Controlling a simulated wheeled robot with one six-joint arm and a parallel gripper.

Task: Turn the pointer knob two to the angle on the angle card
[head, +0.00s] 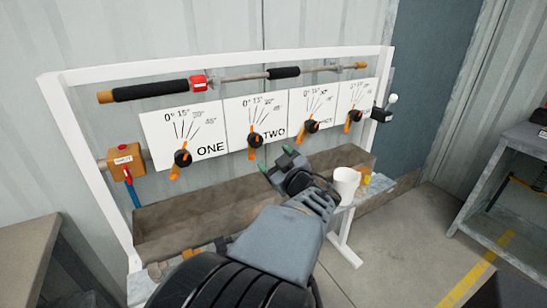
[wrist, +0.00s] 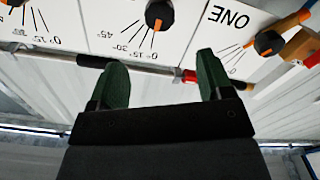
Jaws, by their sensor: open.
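Pointer knob two (head: 254,141) is a black knob with an orange pointer bar, on a white card marked TWO (head: 273,132) with printed angle lines. The bar stands near upright, its lower end leaning slightly left. Knob two shows upside down at the top of the wrist view (wrist: 158,13). My gripper (head: 276,159) is open and empty, just below and right of knob two and apart from it. In the wrist view its green-padded fingers (wrist: 161,70) are spread below the knob. I cannot make out a separate angle card with a single angle.
Knob one (head: 182,158) is to the left; knobs three (head: 311,126) and four (head: 354,115) are to the right. A bar with black grips (head: 150,91) runs above the cards. A brown trough (head: 185,222) and a white cup (head: 346,184) are below.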

